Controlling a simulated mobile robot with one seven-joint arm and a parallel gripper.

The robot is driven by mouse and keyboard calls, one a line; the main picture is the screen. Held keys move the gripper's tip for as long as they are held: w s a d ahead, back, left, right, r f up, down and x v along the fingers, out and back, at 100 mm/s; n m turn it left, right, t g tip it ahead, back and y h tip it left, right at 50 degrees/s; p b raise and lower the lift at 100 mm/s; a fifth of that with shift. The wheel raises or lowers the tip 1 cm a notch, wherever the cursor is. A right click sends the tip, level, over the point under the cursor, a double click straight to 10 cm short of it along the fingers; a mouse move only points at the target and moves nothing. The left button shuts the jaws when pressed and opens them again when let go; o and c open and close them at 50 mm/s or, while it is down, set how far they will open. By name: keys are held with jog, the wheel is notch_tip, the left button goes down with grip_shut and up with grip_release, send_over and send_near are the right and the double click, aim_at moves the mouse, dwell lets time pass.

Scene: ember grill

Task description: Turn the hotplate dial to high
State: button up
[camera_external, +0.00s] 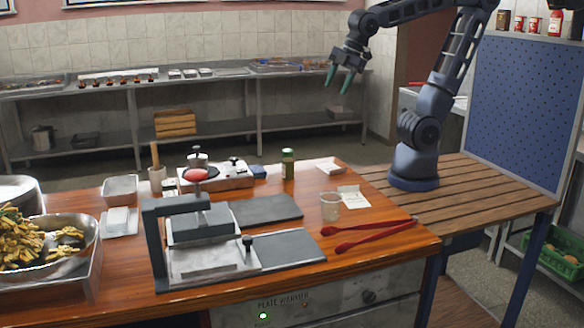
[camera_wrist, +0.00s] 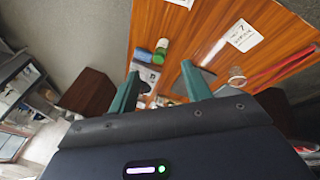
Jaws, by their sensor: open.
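A pale, low appliance (camera_external: 232,176) with small dark knobs stands at the back of the wooden counter; it looks like the hotplate. Its dial markings are too small to read. My gripper (camera_external: 338,79) hangs in the air above and behind the counter, apart from both. Its green fingers are open and empty; they also show in the wrist view (camera_wrist: 160,72), with the counter beyond them. I cannot make out a dial in the wrist view.
A bowl of fries (camera_external: 84,257) is at left. Air around my gripper is free.

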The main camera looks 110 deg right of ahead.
jog(key=w+d+f+n+h, duration=0.1)
jog(key=w+f+n, duration=0.1)
jog(key=w+n, duration=0.45)
jog(key=w+d+f+n, duration=0.15)
jog(key=w+n, duration=0.25)
jog(key=w, duration=0.6)
jog(key=n+g, duration=0.1)
jog(key=n, duration=0.9)
send_near(236, 159)
jog(key=shift+h, duration=0.4)
jog(key=x, duration=0.8)
jog(key=shift+w, duration=0.3)
jog(key=c, duration=1)
